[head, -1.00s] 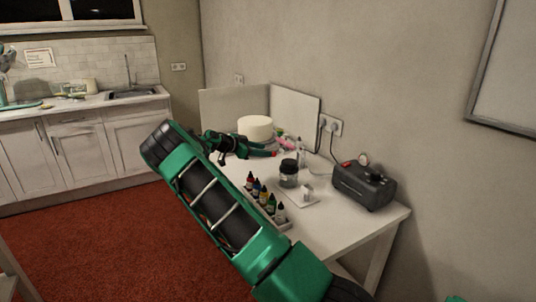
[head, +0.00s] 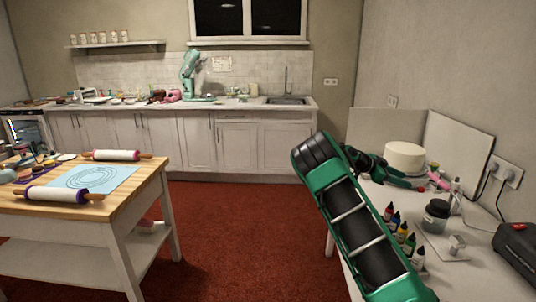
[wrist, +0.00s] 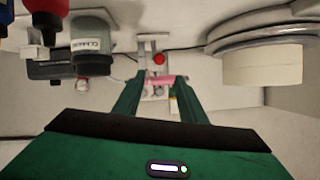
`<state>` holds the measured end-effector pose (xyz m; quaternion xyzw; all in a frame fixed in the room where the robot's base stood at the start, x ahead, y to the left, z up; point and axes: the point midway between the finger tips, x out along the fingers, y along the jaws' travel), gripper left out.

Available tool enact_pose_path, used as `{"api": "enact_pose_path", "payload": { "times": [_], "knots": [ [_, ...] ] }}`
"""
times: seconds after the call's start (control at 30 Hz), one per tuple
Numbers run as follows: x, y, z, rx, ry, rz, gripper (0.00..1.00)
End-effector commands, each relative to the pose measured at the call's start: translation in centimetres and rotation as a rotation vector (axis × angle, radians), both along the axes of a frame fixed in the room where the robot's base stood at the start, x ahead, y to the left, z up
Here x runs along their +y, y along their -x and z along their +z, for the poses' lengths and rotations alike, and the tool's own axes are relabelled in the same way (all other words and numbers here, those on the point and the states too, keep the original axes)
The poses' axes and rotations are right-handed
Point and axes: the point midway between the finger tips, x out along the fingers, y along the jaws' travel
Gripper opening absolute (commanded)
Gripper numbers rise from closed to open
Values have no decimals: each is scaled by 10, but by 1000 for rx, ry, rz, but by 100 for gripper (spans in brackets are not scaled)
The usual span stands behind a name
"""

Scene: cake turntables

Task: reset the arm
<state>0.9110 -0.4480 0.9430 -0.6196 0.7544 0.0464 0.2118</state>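My arm reaches over the white side table (head: 470,265) at the right of the head view. My gripper (head: 424,184) is low beside the white cake (head: 404,156), at its near side. In the wrist view, the two green fingers of my gripper (wrist: 160,84) stand apart. A small pink thing (wrist: 160,79) shows between and beyond their tips; I see no clear grip on it. The white cake (wrist: 262,66) on its grey turntable (wrist: 262,32) is at the right of the wrist view, apart from the fingers.
Several colour bottles (head: 403,232), a dark-lidded jar (head: 436,215) and a dark compressor (head: 518,248) stand on the side table. White panels (head: 458,150) stand behind the cake. A wooden-topped table (head: 140,185) with rolling pins is at the left. Red floor (head: 235,235) between is clear.

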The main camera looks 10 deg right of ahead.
Motion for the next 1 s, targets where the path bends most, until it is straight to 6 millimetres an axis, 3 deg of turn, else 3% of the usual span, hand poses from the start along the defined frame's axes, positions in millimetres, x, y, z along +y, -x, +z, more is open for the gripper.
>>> {"api": "enact_pose_path", "payload": {
  "times": [0.17, 0.33, 0.53, 0.77, 1.0],
  "knots": [
    [-9, 28, 7, 34, -82, -19, 38],
    [-13, 78, 12, 109, -247, -22, 38],
    [-5, 132, 16, 186, -433, 17, 38],
    [20, 193, 22, 261, -644, 114, 38],
    [64, 256, 30, 335, -842, 285, 38]
  ]
}}
